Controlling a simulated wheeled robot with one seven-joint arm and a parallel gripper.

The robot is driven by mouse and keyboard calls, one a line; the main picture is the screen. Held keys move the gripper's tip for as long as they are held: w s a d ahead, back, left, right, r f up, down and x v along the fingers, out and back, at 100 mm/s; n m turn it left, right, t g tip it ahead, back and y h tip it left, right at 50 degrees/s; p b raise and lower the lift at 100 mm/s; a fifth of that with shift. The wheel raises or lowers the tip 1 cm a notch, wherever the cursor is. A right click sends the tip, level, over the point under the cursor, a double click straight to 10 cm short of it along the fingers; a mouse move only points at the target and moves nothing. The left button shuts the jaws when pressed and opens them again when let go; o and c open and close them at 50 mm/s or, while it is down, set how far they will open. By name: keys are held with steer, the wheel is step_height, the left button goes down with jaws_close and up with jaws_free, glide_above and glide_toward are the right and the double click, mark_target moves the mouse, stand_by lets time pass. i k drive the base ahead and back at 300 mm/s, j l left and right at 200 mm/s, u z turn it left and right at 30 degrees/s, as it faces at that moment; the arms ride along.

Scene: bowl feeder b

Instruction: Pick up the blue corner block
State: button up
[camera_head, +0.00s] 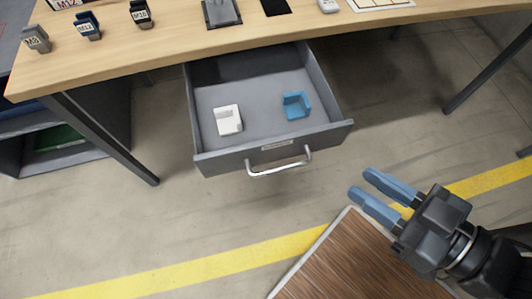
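The blue corner block (296,105) lies in the right part of an open grey drawer (270,150) under the table. My gripper (365,183) is at the lower right, outside the drawer and to the right of its front. Its two blue fingers are apart with nothing between them. A white corner block (228,120) lies in the same drawer, to the left of the blue one and apart from it.
The drawer has raised walls and a silver handle (279,168) on its front. The wooden tabletop (170,50) overhangs the drawer's back and bears labelled clips and other items. A brown wooden surface (350,262) is below my gripper. Table legs stand on both sides.

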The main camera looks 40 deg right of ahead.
mark_target(297, 105)
steer(key=i+j+z, duration=0.1)
steer(key=j+z, duration=0.15)
steer(key=z, duration=0.15)
steer(key=i+j+z, duration=0.1)
steer(key=j+z, duration=0.15)
steer(key=z, duration=0.15)
steer(key=i+j+z, duration=0.1)
steer(key=j, duration=0.7)
steer(key=i+j+z, duration=0.15)
steer(key=j, duration=0.7)
steer(key=j+z, duration=0.1)
steer(key=j, duration=0.75)
steer(key=i, duration=0.05)
